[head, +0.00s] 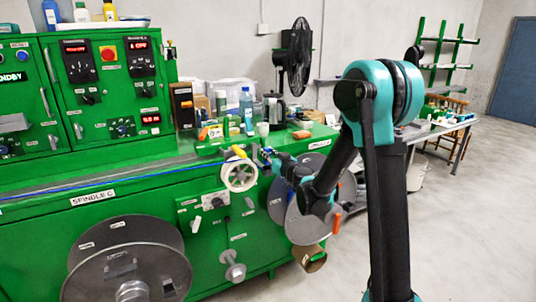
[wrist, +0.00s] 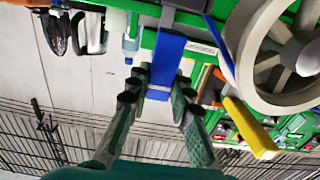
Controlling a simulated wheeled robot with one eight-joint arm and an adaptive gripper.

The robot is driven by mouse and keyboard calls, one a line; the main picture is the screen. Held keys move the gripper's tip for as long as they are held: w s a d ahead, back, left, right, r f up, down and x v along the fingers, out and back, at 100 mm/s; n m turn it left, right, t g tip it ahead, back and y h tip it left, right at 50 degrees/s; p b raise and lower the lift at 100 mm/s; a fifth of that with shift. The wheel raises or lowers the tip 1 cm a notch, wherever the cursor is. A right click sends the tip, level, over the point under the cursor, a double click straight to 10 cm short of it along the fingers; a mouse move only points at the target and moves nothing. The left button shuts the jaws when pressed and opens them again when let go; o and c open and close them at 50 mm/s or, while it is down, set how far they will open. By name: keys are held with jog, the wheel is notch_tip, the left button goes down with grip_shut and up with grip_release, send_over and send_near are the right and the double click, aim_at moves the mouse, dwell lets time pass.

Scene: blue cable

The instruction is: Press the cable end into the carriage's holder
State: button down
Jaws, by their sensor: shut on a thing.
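My gripper (wrist: 163,84) has its two green-padded fingers closed on either side of a flat blue bar (wrist: 165,55), which joins a grey piece above it. In the head view my gripper (head: 268,158) is small, beside the machine's front edge, just right of the white handwheel (head: 240,174). The blue cable (head: 120,180) runs along the machine's front edge towards the wheel. A thin blue strand (wrist: 222,50) passes beside the wheel (wrist: 285,55) in the wrist view. I cannot tell whether the blue bar is part of the cable. The carriage and its holder cannot be made out clearly.
The wheel's yellow handle (wrist: 250,127) sticks out right of my fingers. The green machine (head: 60,150) fills the left; a large grey reel (head: 125,235) stands before it. Bottles and a kettle (head: 274,108) stand on the worktop behind. Open floor (head: 475,220) lies at right.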

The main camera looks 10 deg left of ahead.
aim_at(268, 162)
jog(key=shift+f, duration=2.1)
dwell(1.1)
jog(key=c, duration=1.3)
grip_release()
jog(key=shift+v, duration=4)
